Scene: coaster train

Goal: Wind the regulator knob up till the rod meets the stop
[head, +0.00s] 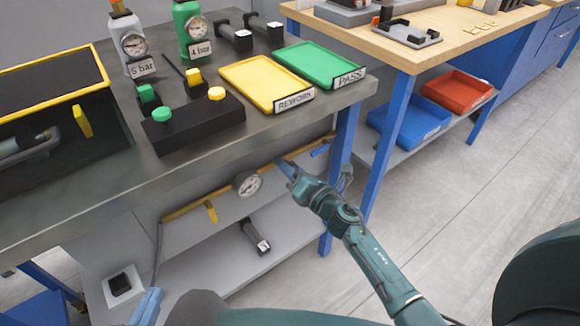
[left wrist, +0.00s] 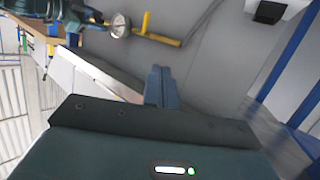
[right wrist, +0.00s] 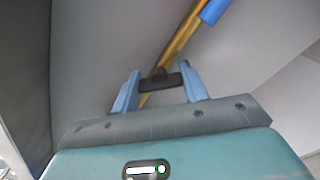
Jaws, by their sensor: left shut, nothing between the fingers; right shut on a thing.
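The yellow pipe (head: 180,212) runs under the front bench and carries a round dial gauge (head: 247,184). My right gripper (head: 284,165) is at the pipe, right of the gauge. In the right wrist view, it (right wrist: 160,88) is shut on a small dark knob (right wrist: 159,80), which sits at the pipe between its fingers. The head view does not show the knob clearly. My left gripper (left wrist: 158,85) is shut and empty, apart from the pipe; its blue fingers show low in the head view (head: 150,303). I cannot make out the rod or the stop.
A yellow lever (head: 211,211) hangs from the pipe left of the gauge; a blue handle (head: 320,150) is at its right end. The steel bench top (head: 150,170) is above, a blue leg (head: 341,165) to the right. A black-and-silver part (head: 256,238) lies on the shelf below.

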